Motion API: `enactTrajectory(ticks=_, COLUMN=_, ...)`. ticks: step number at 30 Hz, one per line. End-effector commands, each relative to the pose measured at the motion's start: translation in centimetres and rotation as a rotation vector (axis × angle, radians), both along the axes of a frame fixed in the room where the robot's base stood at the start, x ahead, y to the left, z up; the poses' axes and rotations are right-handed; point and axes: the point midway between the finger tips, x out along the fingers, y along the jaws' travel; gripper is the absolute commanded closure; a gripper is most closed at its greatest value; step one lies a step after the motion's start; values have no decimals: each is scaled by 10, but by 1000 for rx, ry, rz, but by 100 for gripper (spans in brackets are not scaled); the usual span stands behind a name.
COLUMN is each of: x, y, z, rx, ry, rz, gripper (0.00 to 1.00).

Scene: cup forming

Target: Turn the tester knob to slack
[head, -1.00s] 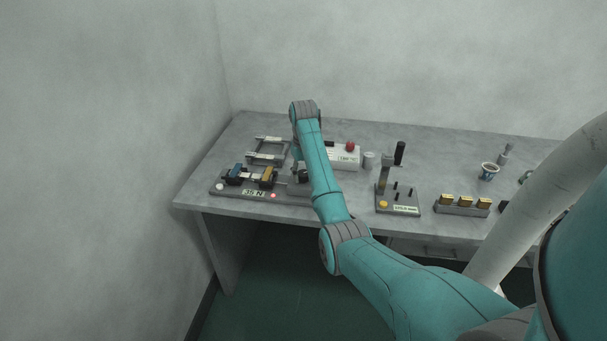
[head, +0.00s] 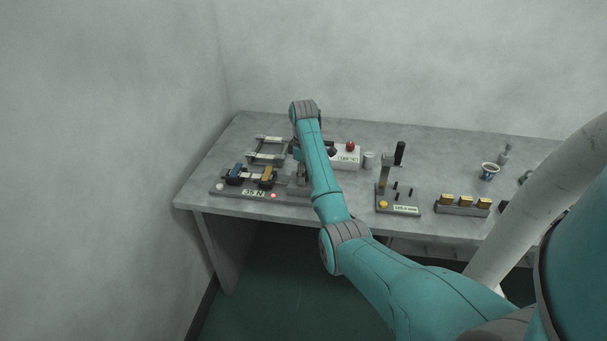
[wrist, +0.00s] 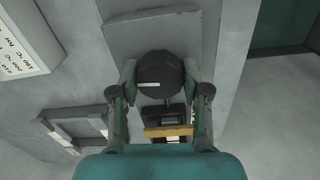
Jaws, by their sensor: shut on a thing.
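The tester (head: 216,189) is a low grey base at the left front of the table. My gripper (wrist: 160,78) is shut on the knob, one finger on each side. In the head view my arm hides the knob.
A grey frame (head: 282,151) lies behind the tester. A white box with a red button (head: 350,146) stands right of my arm, beside a grey cylinder (head: 369,159). A stand with a black lever (head: 400,152) and gold blocks (head: 464,201) are further right.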

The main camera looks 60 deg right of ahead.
Motion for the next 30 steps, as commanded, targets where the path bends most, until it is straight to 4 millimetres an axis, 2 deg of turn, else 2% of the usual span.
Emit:
enactTrajectory(ticks=9, x=-1, y=0, z=-1, rx=1, ry=3, rz=104, gripper=88)
enactTrajectory(ticks=24, x=-1, y=0, z=-1, rx=1, ry=3, rz=122, gripper=88)
enactTrajectory(ticks=25, x=-1, y=0, z=-1, rx=1, ry=3, rz=121, gripper=48)
enactTrajectory(ticks=27, x=-1, y=0, z=-1, rx=1, ry=3, rz=121, gripper=31)
enactTrajectory(ticks=30, x=-1, y=0, z=-1, rx=2, ry=2, rz=121, gripper=28)
